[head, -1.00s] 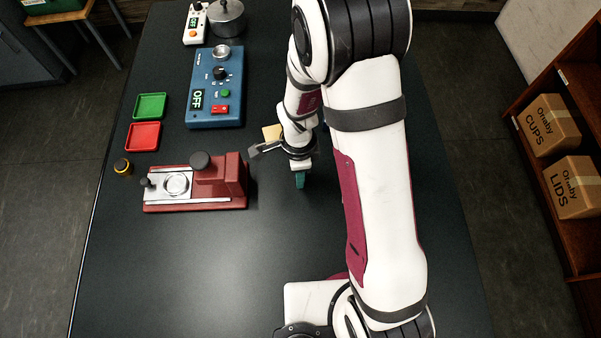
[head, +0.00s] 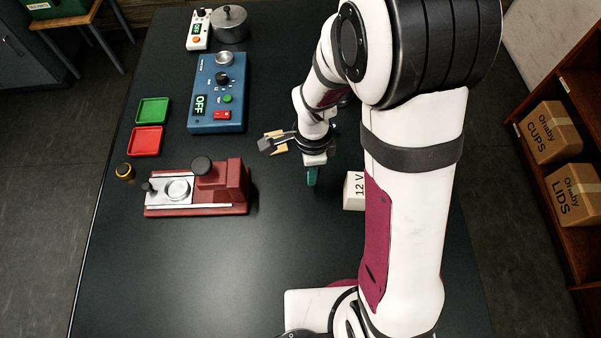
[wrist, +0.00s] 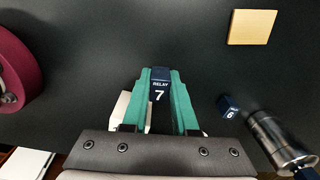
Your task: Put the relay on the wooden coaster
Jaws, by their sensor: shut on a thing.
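The relay (wrist: 160,88), a dark blue block marked "RELAY 7", is clamped between the green fingers of my gripper (wrist: 160,76) in the wrist view. In the head view my gripper (head: 312,176) points down over the dark table, right of the red press, and hides the relay. The wooden coaster (wrist: 252,27) is a bare, light tan square at the upper right of the wrist view, apart from the gripper.
A small blue block marked 6 (wrist: 229,107) and a metal cylinder (wrist: 272,130) lie right of the gripper in the wrist view. A white 12 V box (head: 354,190) stands beside my arm. The red press (head: 215,190) and blue control box (head: 218,95) are left.

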